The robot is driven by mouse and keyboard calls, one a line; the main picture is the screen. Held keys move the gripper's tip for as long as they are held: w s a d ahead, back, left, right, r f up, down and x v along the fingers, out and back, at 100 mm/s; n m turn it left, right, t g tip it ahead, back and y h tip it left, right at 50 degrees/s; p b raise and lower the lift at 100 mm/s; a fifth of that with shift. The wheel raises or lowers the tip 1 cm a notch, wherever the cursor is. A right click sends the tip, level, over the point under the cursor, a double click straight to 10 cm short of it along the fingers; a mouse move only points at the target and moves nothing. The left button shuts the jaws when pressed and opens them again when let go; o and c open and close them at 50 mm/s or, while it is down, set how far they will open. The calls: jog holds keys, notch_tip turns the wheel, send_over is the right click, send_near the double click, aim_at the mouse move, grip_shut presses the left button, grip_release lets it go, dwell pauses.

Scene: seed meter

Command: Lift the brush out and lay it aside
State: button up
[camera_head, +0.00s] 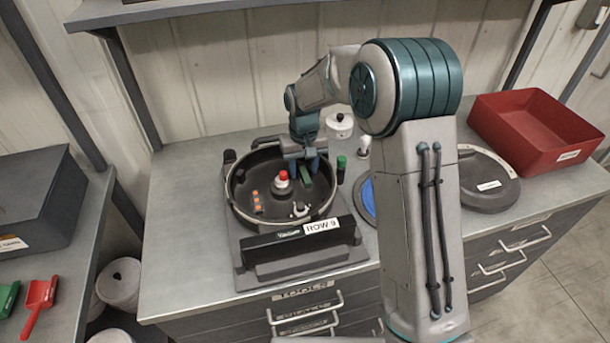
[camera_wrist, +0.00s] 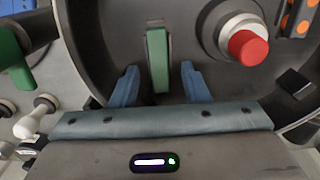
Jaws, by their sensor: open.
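In the head view my gripper (camera_head: 308,165) reaches into the back right of the housing. The lower end of the green piece is hard to make out.
A red-topped hub (camera_head: 282,178) stands mid-housing, near an orange-dotted strip (camera_head: 257,201). A green-topped post (camera_head: 341,168) stands just right of the housing. A blue disc (camera_head: 367,198), dark round lid (camera_head: 488,190) and red bin (camera_head: 535,125) lie farther right. The bench's left part is clear.

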grip_shut()
notch_tip(320, 180, up, 10)
jog(key=b, duration=0.1)
dwell(0.5)
jog(key=shift+r, duration=0.2)
notch_tip(320, 180, up, 7)
jog(key=p, duration=0.5)
send_over(304, 171)
jog(key=shift+f, duration=0.15)
dwell(0.5)
